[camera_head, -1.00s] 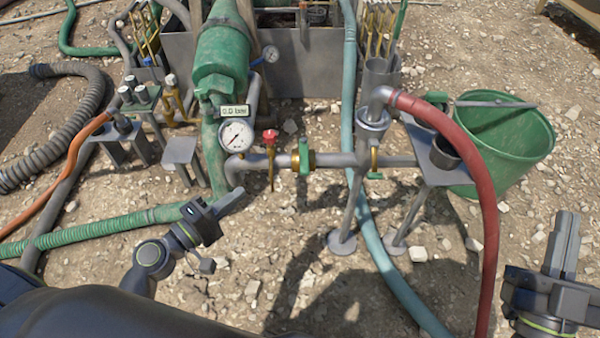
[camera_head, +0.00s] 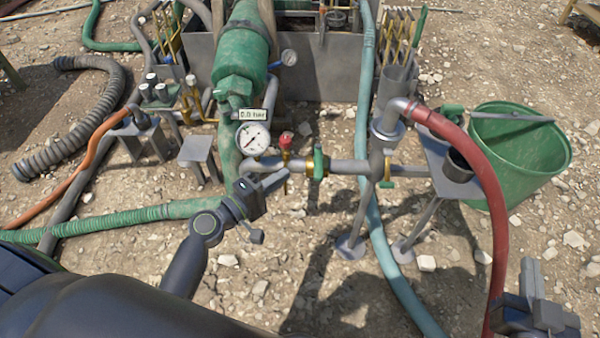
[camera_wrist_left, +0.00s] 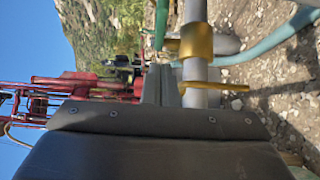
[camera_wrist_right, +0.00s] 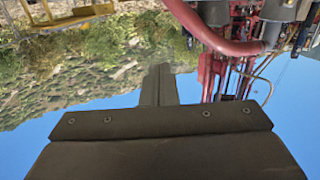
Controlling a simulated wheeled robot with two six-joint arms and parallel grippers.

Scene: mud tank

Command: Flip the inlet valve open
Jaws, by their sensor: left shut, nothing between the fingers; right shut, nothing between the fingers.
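A valve with a brass body and a green handle (camera_head: 318,162) sits on the grey horizontal pipe (camera_head: 347,167). Its handle stands crosswise to the pipe. In the left wrist view the brass body (camera_wrist_left: 196,40) and green handle (camera_wrist_left: 160,25) are just beyond my fingers. My left gripper (camera_head: 284,177) is shut and empty, its tips near the pipe, left of the green handle and by the red-topped brass tap (camera_head: 286,141). I cannot tell whether it touches anything. My right gripper (camera_head: 532,266) is shut and empty at lower right, near the red hose.
A pressure gauge (camera_head: 252,138) stands left of the tap. The red hose (camera_head: 470,145) arches down on the right, by a green bucket (camera_head: 545,160). A second small green handle (camera_head: 386,184) is below the pipe junction. Stony ground lies in front.

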